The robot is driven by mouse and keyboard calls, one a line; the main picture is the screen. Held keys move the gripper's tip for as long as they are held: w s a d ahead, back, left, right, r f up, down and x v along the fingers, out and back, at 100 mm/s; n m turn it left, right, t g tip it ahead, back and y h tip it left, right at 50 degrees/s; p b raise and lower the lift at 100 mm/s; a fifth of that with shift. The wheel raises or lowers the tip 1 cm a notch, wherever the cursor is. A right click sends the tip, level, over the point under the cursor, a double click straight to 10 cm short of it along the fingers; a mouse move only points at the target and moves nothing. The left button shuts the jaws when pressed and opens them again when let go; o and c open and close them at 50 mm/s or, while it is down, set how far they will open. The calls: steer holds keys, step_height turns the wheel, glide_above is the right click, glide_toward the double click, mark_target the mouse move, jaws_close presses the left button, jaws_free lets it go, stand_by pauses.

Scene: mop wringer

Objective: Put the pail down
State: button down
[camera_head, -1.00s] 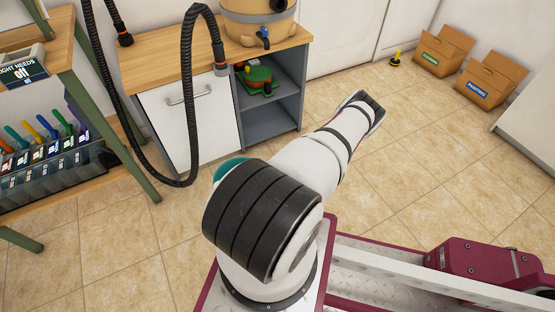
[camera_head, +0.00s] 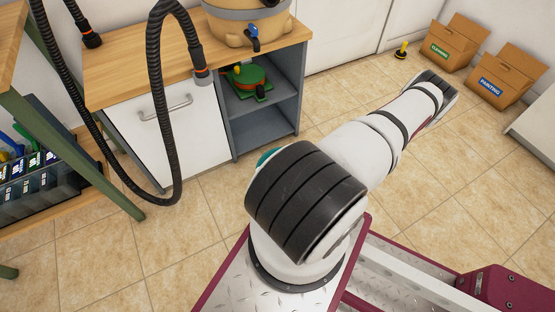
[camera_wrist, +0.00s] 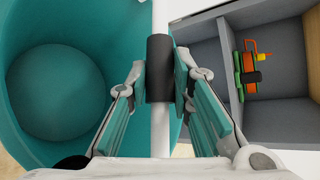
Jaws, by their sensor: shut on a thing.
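The teal pail (camera_wrist: 90,95) fills the left of the wrist view, seen from above into its round, empty-looking inside. Its white handle rod with a black grip (camera_wrist: 160,68) runs up the middle of that view. My gripper (camera_wrist: 161,75) is shut on the black grip, one finger on each side. In the head view my arm hides the gripper. A small teal patch (camera_head: 268,157) shows behind the arm there; I cannot tell for sure that it is the pail. The pail's underside and its height above the floor are hidden.
A cabinet with open grey shelves (camera_head: 268,125) stands close by, holding a green and red device (camera_head: 249,82). A black hose (camera_head: 157,100) hangs in front of the cabinet door. Two cardboard boxes (camera_head: 460,42) (camera_head: 505,77) stand far right. Tiled floor (camera_head: 440,185) is clear on the right.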

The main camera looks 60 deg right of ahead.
steer(key=w+d+f+b, duration=0.5)
steer(key=w+d+b, duration=0.3)
steer(key=w, duration=0.4)
steer(key=shift+w+d, duration=0.2)
steer(key=shift+d, duration=0.55)
steer(key=c, duration=1.4)
jaws_free()
steer(key=shift+f, duration=0.1)
